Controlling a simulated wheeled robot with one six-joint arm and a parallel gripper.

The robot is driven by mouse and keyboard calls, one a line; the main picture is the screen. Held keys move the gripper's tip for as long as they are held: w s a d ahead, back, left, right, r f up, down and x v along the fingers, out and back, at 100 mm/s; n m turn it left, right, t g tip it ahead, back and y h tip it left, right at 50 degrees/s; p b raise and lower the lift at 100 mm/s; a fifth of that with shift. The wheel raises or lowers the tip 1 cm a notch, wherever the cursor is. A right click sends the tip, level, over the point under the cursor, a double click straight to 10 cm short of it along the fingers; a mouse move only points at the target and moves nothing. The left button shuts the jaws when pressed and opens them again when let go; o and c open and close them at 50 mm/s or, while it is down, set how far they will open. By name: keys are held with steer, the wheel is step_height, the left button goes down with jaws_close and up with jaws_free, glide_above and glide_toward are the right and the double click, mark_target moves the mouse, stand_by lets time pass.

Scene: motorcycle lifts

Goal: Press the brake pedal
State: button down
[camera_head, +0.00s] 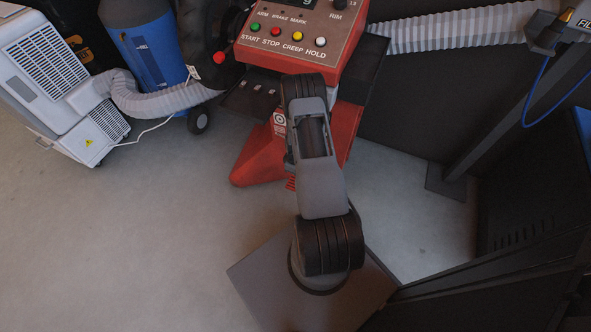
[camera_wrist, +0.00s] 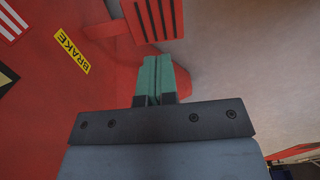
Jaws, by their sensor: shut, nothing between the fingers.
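The brake pedal (camera_wrist: 166,19) is a red plate with dark slots at the top of the wrist view, beside a yellow BRAKE label (camera_wrist: 72,50) on the red machine body. My gripper (camera_wrist: 153,62) has green fingers, which are shut together and empty. The fingertips point at the pedal and appear just short of its near edge in the picture; I cannot tell whether they touch. In the head view, a small slotted red part (camera_head: 290,184), likely the pedal, shows low by the red machine base (camera_head: 256,163). My arm hides the gripper there.
A control panel (camera_head: 293,38) with coloured buttons tops the red machine. A white appliance (camera_head: 45,80) and a blue cylinder (camera_head: 150,50) stand at left. A dark post (camera_head: 500,130) stands at right. The grey floor (camera_head: 140,220) at left is clear.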

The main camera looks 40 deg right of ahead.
step_height(320, 180, down, 9)
steer(key=b, duration=0.3)
steer(key=shift+f, duration=0.2)
steer(key=shift+f+b, duration=0.1)
steer(key=shift+b, duration=0.2)
step_height(320, 180, down, 4)
steer(key=b, duration=0.3)
steer(key=shift+s+a, duration=0.15)
steer(key=shift+s+a+r, duration=0.1)
steer(key=shift+r, duration=0.1)
step_height(320, 180, up, 14)
steer(key=s+a+p, duration=0.1)
steer(key=a+p, duration=0.1)
steer(key=p, duration=0.5)
steer(key=shift+a+r+p, duration=0.2)
steer(key=shift+p, duration=0.1)
